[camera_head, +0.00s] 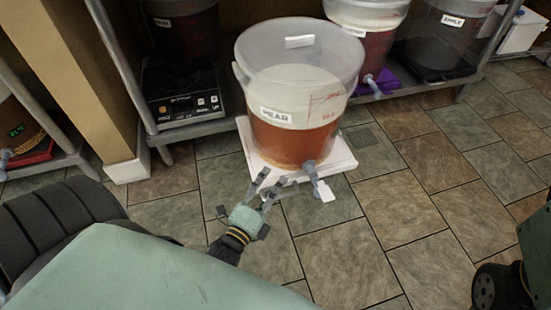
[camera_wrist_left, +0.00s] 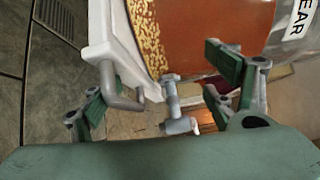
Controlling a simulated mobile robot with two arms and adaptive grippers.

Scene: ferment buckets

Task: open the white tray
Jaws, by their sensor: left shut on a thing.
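The white tray (camera_head: 338,152) lies on the tiled floor under the clear bucket labelled PEAR (camera_head: 300,90), which holds orange-brown liquid. The bucket's grey-blue tap (camera_head: 313,175) hangs over the tray's front edge. My left gripper (camera_head: 274,178) is at the front edge, left of the tap, shut on the tray's front part. In the left wrist view the tray's white edge (camera_wrist_left: 101,40) and a grey bar beside it lie by one finger. The tap (camera_wrist_left: 173,100) shows between the fingers, and the exact contact is hard to see. My right gripper is out of view.
A metal shelf with other buckets (camera_head: 368,45) and a black hot plate (camera_head: 180,92) stands behind. A wall post (camera_head: 75,70) and another shelf are at the left.

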